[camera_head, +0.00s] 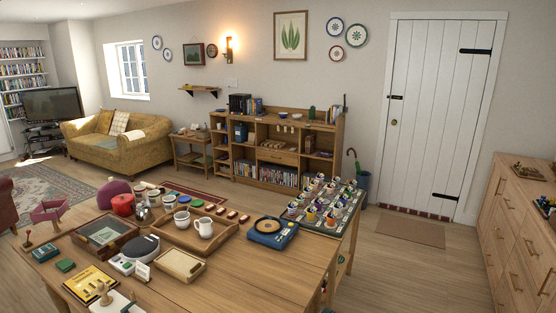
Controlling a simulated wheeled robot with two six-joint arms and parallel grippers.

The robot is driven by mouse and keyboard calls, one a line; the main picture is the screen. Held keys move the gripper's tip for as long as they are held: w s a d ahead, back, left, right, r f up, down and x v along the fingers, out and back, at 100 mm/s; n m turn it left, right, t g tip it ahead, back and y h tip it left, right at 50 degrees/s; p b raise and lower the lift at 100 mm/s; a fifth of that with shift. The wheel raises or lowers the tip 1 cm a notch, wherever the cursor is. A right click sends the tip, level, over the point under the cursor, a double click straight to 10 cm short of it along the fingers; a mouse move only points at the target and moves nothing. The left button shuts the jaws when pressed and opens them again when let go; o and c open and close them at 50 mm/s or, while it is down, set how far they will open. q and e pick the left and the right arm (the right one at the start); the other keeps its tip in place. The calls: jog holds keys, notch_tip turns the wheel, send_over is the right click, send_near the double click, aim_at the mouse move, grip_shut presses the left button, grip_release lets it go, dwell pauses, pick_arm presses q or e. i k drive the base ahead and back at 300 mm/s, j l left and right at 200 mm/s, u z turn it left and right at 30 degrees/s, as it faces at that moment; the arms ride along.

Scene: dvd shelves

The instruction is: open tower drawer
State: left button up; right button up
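A wooden shelf unit (309,129) stands against the back wall, with one closed drawer (277,157) in its middle section. A wooden chest of drawers (511,236) with bar handles stands at the right edge, cut off by the frame. Its drawers look closed. I cannot tell which of these is the tower drawer. Neither of my grippers is in view.
A wooden table (251,292) fills the foreground, holding a tray (220,239), a blue device (272,231), boxes and mugs. A mat (411,233) lies before the white door (438,112). Bare floor (400,280) is free between table and chest.

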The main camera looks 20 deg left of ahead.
aim_at(281, 155)
jog(key=u, duration=0.75)
jog(key=j+u, duration=0.15)
jog(key=u, duration=0.2)
jog(key=j+u, duration=0.15)
jog(key=u, duration=0.25)
jog(key=i+j+u, duration=0.4)
jog(key=i+j, duration=0.2)
jog(key=j, duration=0.3)
jog(key=i+j+u, duration=0.45)
jog(key=i+j, duration=0.25)
jog(key=i+j+u, duration=0.1)
jog(key=i+u, duration=0.2)
jog(key=i, duration=3.3)
jog(key=i+z, duration=0.2)
jog(key=i, duration=0.3)
jog(key=i+z, duration=0.25)
jog(key=i, duration=0.25)
jog(key=i+j+z, duration=0.2)
jog(key=i, duration=0.3)
jog(key=i+l+z, duration=0.1)
jog(key=i+z, duration=0.95)
jog(key=i+j+z, duration=0.2)
jog(key=i, duration=1.5)
jog(key=l, duration=0.1)
